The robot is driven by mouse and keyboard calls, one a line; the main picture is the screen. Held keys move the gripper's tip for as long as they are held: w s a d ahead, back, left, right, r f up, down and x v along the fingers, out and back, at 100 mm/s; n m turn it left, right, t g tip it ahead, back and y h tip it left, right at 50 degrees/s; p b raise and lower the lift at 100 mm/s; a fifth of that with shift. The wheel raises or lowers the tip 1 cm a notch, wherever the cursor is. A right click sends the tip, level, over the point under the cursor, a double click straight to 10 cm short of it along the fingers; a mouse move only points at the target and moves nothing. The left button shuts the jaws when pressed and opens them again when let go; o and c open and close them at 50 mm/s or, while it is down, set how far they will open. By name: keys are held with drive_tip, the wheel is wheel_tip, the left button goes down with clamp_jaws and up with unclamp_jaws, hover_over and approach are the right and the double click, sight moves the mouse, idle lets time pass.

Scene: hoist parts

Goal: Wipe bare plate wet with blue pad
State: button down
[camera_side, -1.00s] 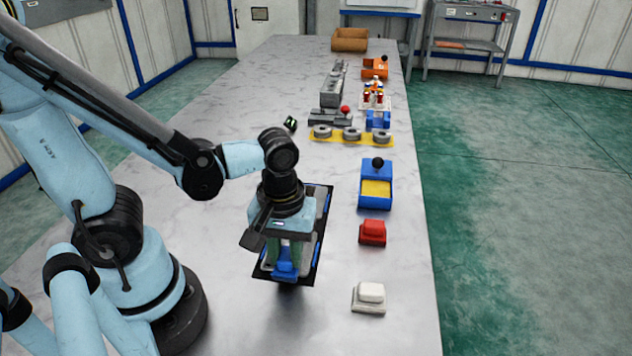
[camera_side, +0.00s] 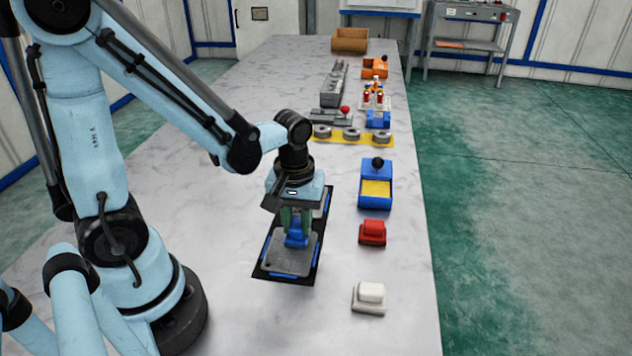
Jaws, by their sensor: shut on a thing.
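My gripper (camera_side: 296,228) points down over the dark mat and is shut on the blue pad (camera_side: 296,240). The pad is over the far part of the near grey plate (camera_side: 290,262); I cannot tell whether it touches the plate. This plate has blue strips along its edges and lies on a black mat (camera_side: 262,270). A second plate area (camera_side: 325,200) lies behind, mostly hidden by my gripper. Whether either surface is wet cannot be made out.
To the right stand a white pad (camera_side: 370,296), a red pad (camera_side: 373,232) and a blue box with a yellow inside (camera_side: 376,190). Farther back are a yellow strip with grey rings (camera_side: 352,137), an orange box (camera_side: 374,68) and a brown bin (camera_side: 350,40).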

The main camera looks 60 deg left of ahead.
drive_tip(key=shift+w+a, duration=0.85)
drive_tip(key=shift+w, duration=0.05)
drive_tip(key=shift+s+d, duration=3.7)
drive_tip(key=shift+d, duration=0.05)
drive_tip(key=shift+s+d, duration=0.1)
drive_tip(key=shift+s, duration=0.2)
drive_tip(key=shift+s+a, duration=0.5)
drive_tip(key=shift+a, duration=0.1)
drive_tip(key=shift+w+a, duration=0.5)
drive_tip(key=shift+w, duration=0.25)
drive_tip(key=shift+w+a+r, duration=0.15)
drive_tip(key=shift+w+a, duration=0.6)
drive_tip(key=shift+a, duration=0.1)
drive_tip(key=shift+w+a+r, duration=0.1)
drive_tip(key=shift+w+a, duration=0.65)
drive_tip(key=shift+a, duration=0.05)
drive_tip(key=shift+w+a, duration=0.8)
drive_tip(key=shift+w+a+f, duration=0.3)
drive_tip(key=shift+w+a, duration=0.25)
drive_tip(key=shift+w, duration=0.05)
drive_tip(key=shift+w+a+r, duration=0.15)
drive_tip(key=shift+w+a, duration=0.1)
drive_tip(key=shift+s+d, duration=3.85)
drive_tip(key=shift+d, duration=0.05)
wheel_tip(320, 180, up, 8)
